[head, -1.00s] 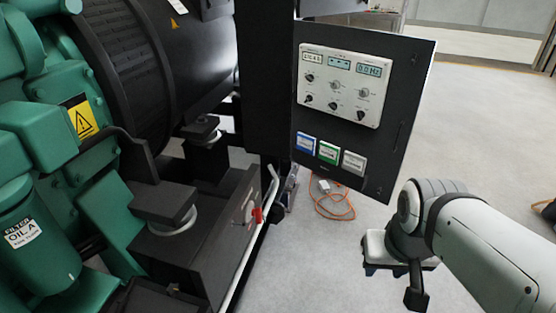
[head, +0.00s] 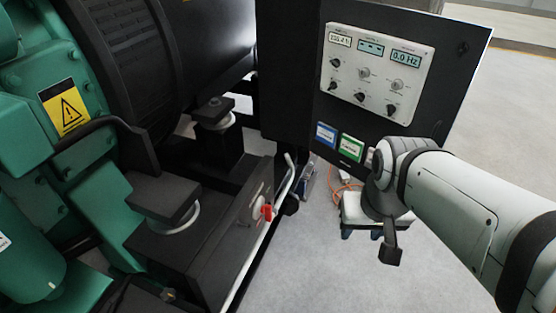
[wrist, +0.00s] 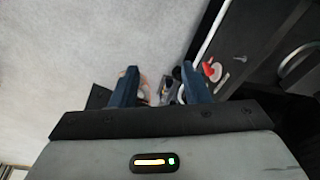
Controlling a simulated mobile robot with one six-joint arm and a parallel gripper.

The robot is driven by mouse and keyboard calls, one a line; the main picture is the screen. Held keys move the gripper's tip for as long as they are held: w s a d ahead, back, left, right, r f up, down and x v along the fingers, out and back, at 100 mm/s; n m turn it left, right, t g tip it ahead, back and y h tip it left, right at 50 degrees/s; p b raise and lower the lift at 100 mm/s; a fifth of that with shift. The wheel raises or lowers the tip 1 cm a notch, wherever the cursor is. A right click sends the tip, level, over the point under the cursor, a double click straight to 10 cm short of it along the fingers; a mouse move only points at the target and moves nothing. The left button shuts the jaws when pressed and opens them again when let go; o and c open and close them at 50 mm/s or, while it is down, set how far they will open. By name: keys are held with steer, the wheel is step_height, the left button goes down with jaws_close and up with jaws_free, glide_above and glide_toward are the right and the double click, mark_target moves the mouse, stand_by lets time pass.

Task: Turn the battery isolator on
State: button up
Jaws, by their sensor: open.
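The battery isolator (head: 265,212) is a red handle on a pale round plate, on the side of the black genset base frame left of my arm in the head view. In the wrist view the red isolator (wrist: 209,71) shows at the upper right, just beyond and to the right of my right finger. My gripper (wrist: 159,88) is open, with two blue fingers apart and nothing held between them. It does not touch the isolator.
A black control panel (head: 455,75) with dials and a 0.0 Hz display stands behind. A pale rail (head: 262,250) runs along the frame beside the isolator. An orange cable (head: 346,190) lies on the floor. The green engine (head: 95,160) fills the left.

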mark_target(271, 211)
steer(key=w+a+f+m+g+y+b, duration=0.5)
steer(key=w+a+f+m+y+b, duration=0.45)
steer(key=w+a+f, duration=0.55)
steer(key=w+d+f+m+t+y+b, duration=0.2)
steer(key=w+f+m+t+y+b, duration=0.3)
steer(key=w+f, duration=0.55)
steer(key=w+d+f+m+t+y+b, duration=0.15)
steer(key=w+f+m+t, duration=0.4)
steer(key=f, duration=0.75)
steer(key=shift+m+g+y, duration=0.4)
steer(key=shift+m+g, duration=0.5)
steer(key=shift+g, duration=0.05)
steer(key=shift+w+d+r+x, duration=0.1)
steer(key=shift+w+x, duration=0.1)
steer(key=shift+x, duration=1.1)
steer(key=shift+w+d+r+x, duration=0.1)
steer(key=shift+w+x, duration=0.1)
steer(key=shift+x, duration=1.1)
steer(key=shift+w+x, duration=0.15)
steer(key=shift+x, duration=1.15)
